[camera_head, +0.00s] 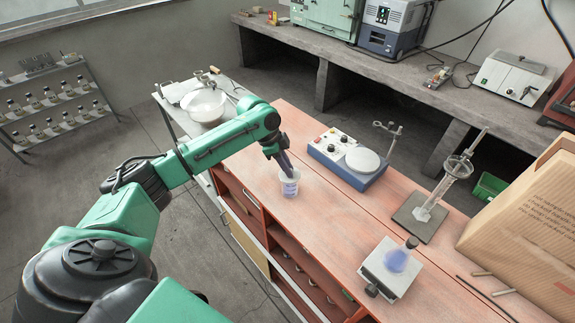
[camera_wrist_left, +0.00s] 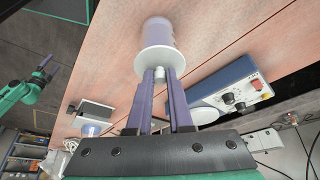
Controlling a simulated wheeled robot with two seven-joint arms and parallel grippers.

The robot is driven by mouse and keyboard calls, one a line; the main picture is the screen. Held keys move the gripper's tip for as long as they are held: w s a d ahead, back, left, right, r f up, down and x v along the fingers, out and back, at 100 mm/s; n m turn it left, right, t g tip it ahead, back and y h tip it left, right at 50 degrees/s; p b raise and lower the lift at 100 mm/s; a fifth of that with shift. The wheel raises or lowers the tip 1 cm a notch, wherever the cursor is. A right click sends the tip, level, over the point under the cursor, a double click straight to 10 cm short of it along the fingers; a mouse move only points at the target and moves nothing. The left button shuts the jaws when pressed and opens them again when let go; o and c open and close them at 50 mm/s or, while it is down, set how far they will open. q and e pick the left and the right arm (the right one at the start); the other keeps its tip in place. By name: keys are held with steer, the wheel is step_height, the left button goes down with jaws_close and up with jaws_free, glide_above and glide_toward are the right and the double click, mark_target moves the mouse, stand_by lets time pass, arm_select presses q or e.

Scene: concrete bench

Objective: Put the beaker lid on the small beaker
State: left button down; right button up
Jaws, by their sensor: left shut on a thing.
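The small beaker (camera_head: 289,186) is clear and stands upright on the reddish bench, below my left gripper (camera_head: 285,168). In the left wrist view, my left gripper (camera_wrist_left: 160,76) is shut on the knob of the beaker lid (camera_wrist_left: 150,62), a pale round disc. The lid is in front of the beaker (camera_wrist_left: 160,32) there, roughly in line with it, and hides its mouth. I cannot tell whether the lid touches the rim. My right gripper (camera_wrist_left: 50,72) shows small and far off in the left wrist view; its jaws are unclear.
A blue-grey device with a round plate (camera_head: 348,160) stands right of the beaker. The bench before the blue-grey device is clear.

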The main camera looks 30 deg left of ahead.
arm_select(q)
steer(key=shift+c, duration=1.7)
jaws_free()
step_height(320, 180, up, 5)
steer(key=p, duration=0.5)
steer(key=shift+f, duration=0.1)
steer(key=shift+r, duration=0.2)
steer(key=shift+r+p, duration=0.3)
steer(key=shift+r, duration=0.6)
